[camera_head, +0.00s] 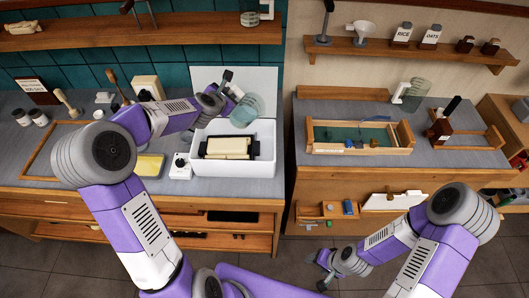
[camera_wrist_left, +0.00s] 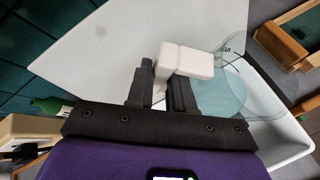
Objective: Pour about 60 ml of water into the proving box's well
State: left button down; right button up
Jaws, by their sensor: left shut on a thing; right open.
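The proving box (camera_head: 266,160) is a white open box on the left counter, with a beige block (camera_head: 228,148) with dark ends inside. Its pale raised lid (camera_head: 262,78) stands behind. My left gripper (camera_head: 226,86) is shut on the white handle (camera_wrist_left: 186,60) of a clear bluish jug (camera_head: 246,109). The jug is tilted over the back right part of the box; it also shows in the left wrist view (camera_wrist_left: 222,95). I cannot make out a water stream, and the well is not clearly visible. My right gripper (camera_head: 325,268) is open and empty, low before the right cabinet.
A yellow sponge-like block (camera_head: 150,165) and a white device with a black knob (camera_head: 180,167) sit left of the box. A wooden tray (camera_head: 358,150) and another jug (camera_head: 416,92) stand on the right counter. A gap separates the counters.

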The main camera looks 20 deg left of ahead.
pick_arm(q)
jog(key=shift+d+r, duration=0.1)
jog(key=shift+r, duration=0.2)
dwell(0.4)
jog(key=shift+m+y+b, duration=0.3)
jog(key=shift+y+b, duration=0.1)
jog(key=shift+d+r, duration=0.1)
jog(key=shift+d+r, duration=0.1)
jog(key=shift+d, duration=0.05)
jog(key=shift+m+b, duration=0.3)
jog(key=shift+b, duration=0.05)
jog(key=shift+d+r+t+y, duration=0.1)
jog(key=shift+r+t+y, duration=0.05)
jog(key=shift+t+y, duration=0.15)
